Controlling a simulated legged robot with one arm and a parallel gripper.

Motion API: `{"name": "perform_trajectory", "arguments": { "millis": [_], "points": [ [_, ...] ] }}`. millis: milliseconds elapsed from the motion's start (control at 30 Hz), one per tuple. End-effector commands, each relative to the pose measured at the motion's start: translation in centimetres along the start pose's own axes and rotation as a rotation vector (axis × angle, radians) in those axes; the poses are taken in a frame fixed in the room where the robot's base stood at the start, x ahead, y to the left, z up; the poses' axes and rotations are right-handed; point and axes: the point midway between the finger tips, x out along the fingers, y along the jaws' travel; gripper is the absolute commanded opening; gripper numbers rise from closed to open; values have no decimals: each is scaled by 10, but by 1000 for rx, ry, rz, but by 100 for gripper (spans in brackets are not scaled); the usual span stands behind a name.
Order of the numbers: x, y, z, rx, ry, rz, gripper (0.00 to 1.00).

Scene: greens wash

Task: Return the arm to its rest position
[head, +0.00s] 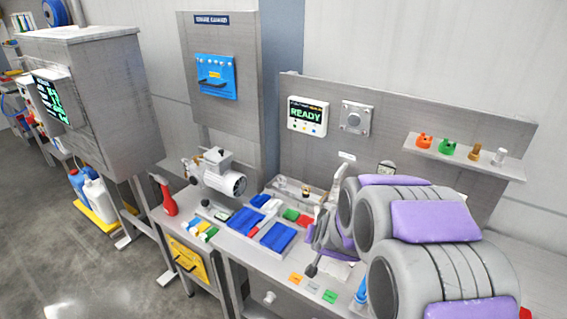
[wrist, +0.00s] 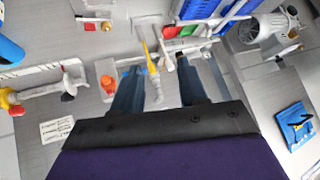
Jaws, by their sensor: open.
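My arm fills the right of the head view, its grey and purple links reaching over the right part of the steel counter (head: 262,252). My gripper (wrist: 160,74) shows in the wrist view with its two dark blue fingers apart. No object is clamped between them. A thin yellow and white item (wrist: 151,66) appears between the fingers in the picture; I cannot tell its distance from them. In the head view the arm covers part of the counter and the gripper's fingers are hard to make out.
Blue and colored trays (head: 278,237) lie left of the arm. A grey motor-like machine (head: 222,172) and a red spray bottle (head: 165,196) stand farther left. A wall shelf (head: 463,157) with small colored fittings is behind the arm. The floor (head: 110,285) at left front is clear.

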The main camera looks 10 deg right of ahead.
Motion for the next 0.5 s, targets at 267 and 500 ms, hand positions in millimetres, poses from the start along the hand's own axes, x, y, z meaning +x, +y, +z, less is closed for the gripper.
{"name": "perform_trajectory", "arguments": {
  "millis": [267, 500],
  "points": [
    [-49, -18, 33, -71, -148, -48, 43],
    [-138, -18, 100, -203, -409, -67, 43]
  ]
}}
